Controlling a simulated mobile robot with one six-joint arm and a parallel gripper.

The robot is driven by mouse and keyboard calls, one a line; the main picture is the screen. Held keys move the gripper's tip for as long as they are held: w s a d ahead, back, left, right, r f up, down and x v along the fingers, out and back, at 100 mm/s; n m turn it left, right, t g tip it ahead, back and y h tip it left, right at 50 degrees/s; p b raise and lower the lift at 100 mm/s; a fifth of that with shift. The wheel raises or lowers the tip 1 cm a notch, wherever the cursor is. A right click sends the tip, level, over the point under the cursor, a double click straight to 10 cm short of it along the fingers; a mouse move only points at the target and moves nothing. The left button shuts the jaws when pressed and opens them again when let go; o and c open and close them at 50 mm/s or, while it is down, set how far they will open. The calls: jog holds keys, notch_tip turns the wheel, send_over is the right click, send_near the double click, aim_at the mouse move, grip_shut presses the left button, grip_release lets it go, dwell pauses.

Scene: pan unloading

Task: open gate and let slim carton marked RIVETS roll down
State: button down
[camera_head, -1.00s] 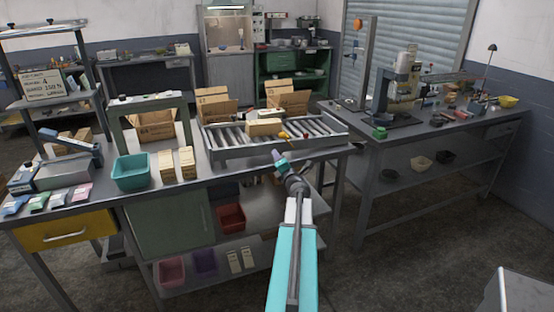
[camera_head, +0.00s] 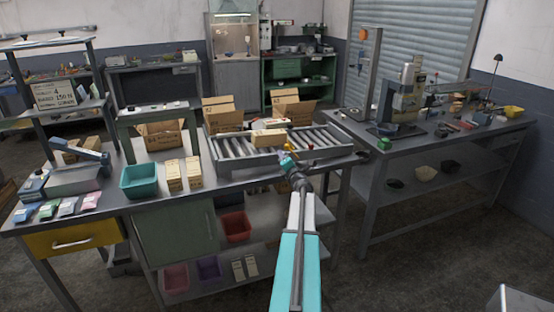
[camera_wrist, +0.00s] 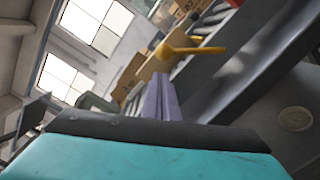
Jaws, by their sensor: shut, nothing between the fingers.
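The roller tray (camera_head: 235,165) stands on the bench, with a tan carton (camera_head: 268,138) lying on its rollers. Its lettering is too small to read, so I cannot tell if it says RIVETS. A yellow lever (camera_wrist: 195,50) and a red-knobbed part (camera_head: 310,147) are at the tray's front side. I cannot make out the gate itself. My gripper (camera_head: 287,160) is at the tray's front rail, just below the levers. In the wrist view its fingers (camera_wrist: 162,98) are together and empty, with the yellow lever just beyond them; contact is unclear.
Open cardboard boxes (camera_head: 222,119) stand behind the tray. A teal bin (camera_head: 139,182) and two upright slim cartons (camera_head: 173,177) are left of it. A second bench (camera_head: 375,165) with a machine stands to the right.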

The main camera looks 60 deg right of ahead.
jog(key=shift+s+d+r, duration=0.25)
jog(key=shift+d+r, duration=0.05)
jog(key=shift+d, duration=0.25)
jog(key=shift+w+d+r+m+p, duration=0.1)
jog(key=shift+r+m+p, duration=0.15)
jog(key=shift+m+p, duration=0.25)
